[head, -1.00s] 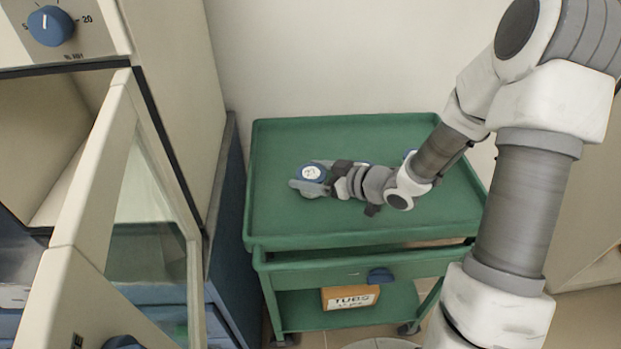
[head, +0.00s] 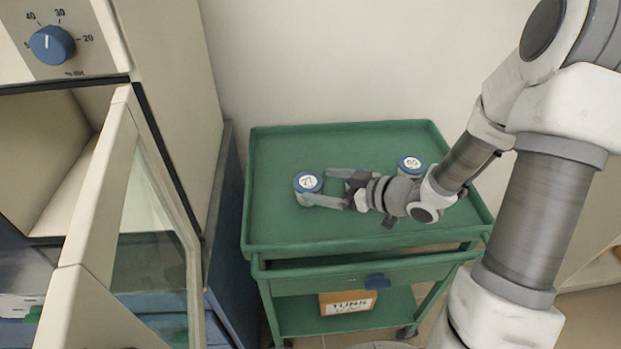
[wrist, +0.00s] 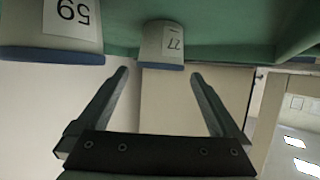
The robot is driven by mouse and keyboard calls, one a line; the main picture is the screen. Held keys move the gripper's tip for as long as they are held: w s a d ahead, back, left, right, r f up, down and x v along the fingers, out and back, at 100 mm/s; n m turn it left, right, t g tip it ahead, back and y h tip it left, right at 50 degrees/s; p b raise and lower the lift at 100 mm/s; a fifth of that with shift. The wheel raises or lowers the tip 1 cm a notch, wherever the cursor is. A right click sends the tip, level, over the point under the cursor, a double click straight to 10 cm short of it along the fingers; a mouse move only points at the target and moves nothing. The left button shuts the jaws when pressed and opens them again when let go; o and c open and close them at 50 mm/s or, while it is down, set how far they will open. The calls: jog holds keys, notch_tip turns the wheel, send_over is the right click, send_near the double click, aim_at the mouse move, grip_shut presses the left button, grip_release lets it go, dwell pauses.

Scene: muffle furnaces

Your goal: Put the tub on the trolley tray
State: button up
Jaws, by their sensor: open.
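A tub with a blue lid and white label (head: 308,185) stands upright on the left part of the green trolley tray (head: 285,228). It also shows in the wrist view (wrist: 160,45), upside down, its label perhaps reading 77 or 27. My gripper (head: 316,185) is open and empty, reaching in from the right with its fingers pointing at this tub. In the wrist view the tub is just past the fingertips (wrist: 160,73), between their lines. In the head view the near finger's tip overlaps the tub's lower side; whether they touch I cannot tell.
A second blue-lidded tub (head: 410,164) stands on the tray behind my wrist; it is large in the wrist view (wrist: 45,25). An open furnace door (head: 140,215) stands left of the trolley. A box labelled TUBS (head: 347,303) sits on the lower shelf.

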jog(key=p+v, duration=0.1)
jog(key=v, duration=0.5)
jog(key=shift+s+d, duration=0.2)
jog(key=shift+d, duration=0.05)
jog(key=shift+r, duration=0.1)
jog(key=w+d+r+m+t+h+p, duration=0.2)
jog(key=w+d+r+h+p, duration=0.2)
jog(key=d+r+h, duration=0.4)
notch_tip(320, 180, up, 9)
jog(key=s+d+m+g+h+p, duration=0.1)
jog(key=s+d+m+h+p, duration=0.1)
jog(key=s+m+h, duration=0.15)
jog(key=s+a+r+m+g+p, duration=0.1)
jog(key=s+a+r+p, duration=0.1)
jog(key=s, duration=0.4)
jog(key=s+a+r+m+g+y+p, duration=0.1)
jog(key=s+a+r+m, duration=0.1)
jog(key=s+r, duration=0.3)
jog(key=s+a+r+m+g+p, duration=0.1)
jog(key=s+a+r+g+p, duration=0.1)
jog(key=s+a+r, duration=0.2)
jog(key=s, duration=0.2)
jog(key=shift+s+a+r+p, duration=0.2)
jog(key=shift+s+a+p, duration=0.1)
jog(key=shift+a, duration=0.05)
jog(key=shift+m, duration=0.25)
